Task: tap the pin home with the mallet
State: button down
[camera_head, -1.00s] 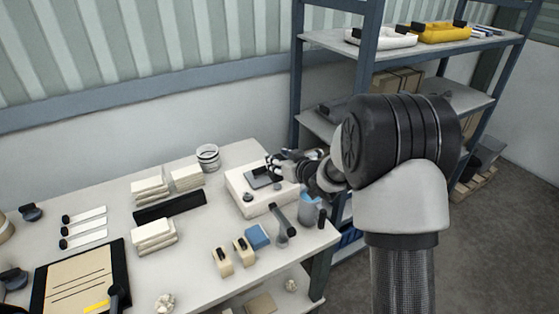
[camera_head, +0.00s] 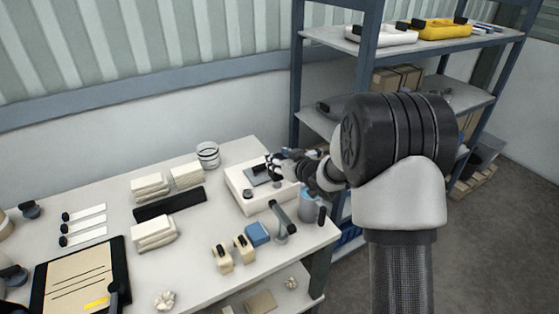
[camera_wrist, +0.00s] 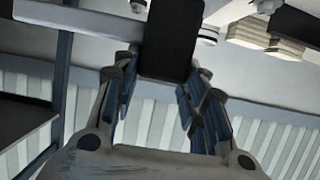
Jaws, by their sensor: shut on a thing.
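My gripper (camera_wrist: 160,75) shows in the wrist view with its fingers on both sides of a black block-shaped piece (camera_wrist: 172,40). I take this piece for part of the mallet; the rest of it is out of view. In the head view my gripper (camera_head: 273,164) is small and partly hidden by my arm, over the right side of a white block (camera_head: 262,203) on the bench. A dark flat plate (camera_head: 257,178) lies on the block. A small dark round piece (camera_head: 248,194) near its front left may be the pin; I cannot tell how deep it sits.
A grey lever-shaped tool (camera_head: 283,218), a blue-grey cup (camera_head: 310,203) and a blue box (camera_head: 258,234) stand in front of the white block. A shelf rack (camera_head: 370,80) rises close at the right.

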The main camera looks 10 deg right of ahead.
jog(key=shift+r+p, duration=1.8)
jog(key=shift+r, duration=0.65)
